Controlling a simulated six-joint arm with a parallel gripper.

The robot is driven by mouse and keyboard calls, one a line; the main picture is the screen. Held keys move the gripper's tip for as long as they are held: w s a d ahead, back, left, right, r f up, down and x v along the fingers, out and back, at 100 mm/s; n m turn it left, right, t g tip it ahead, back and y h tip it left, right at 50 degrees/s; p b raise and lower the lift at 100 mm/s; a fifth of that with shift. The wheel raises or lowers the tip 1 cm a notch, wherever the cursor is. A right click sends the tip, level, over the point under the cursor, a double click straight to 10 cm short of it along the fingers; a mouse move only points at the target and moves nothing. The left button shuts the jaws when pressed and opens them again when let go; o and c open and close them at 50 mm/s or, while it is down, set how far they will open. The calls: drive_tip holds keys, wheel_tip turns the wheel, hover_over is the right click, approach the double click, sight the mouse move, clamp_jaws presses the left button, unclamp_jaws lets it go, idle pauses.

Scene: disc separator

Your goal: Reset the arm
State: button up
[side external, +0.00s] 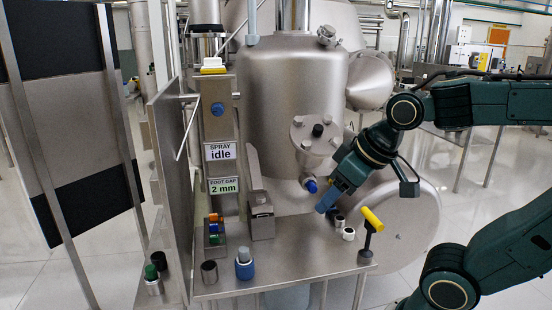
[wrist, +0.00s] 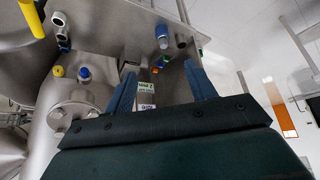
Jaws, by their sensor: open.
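My gripper (side external: 325,207) hangs above the steel shelf at the right of the vessel, its blue fingers pointing down and left. In the wrist view my gripper (wrist: 160,68) shows two blue fingers spread apart with nothing between them. The arm reaches in from the right side. The steel separator vessel (side external: 285,85) stands behind the shelf, with a blue-capped fitting (side external: 310,185) just left of my gripper. The labels read "SPRAY idle" (side external: 220,152) and "FOOT GAP 2 mm" (side external: 222,186); they also show beyond my fingers in the wrist view (wrist: 146,96).
The steel shelf (side external: 290,262) carries a yellow T-handle (side external: 372,218), small white-topped cylinders (side external: 348,234), a blue-based knob (side external: 245,264) and a dark cylinder (side external: 209,272). Coloured buttons (side external: 214,228) sit at its left. A steel panel (side external: 168,190) borders the left side. The shelf's front middle is clear.

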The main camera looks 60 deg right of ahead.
drive_tip(key=shift+n+g+y, duration=0.3)
drive_tip(key=shift+n, duration=0.1)
drive_tip(key=s, duration=0.1)
drive_tip(key=s+a, duration=0.2)
drive_tip(key=s, duration=0.1)
idle(0.9)
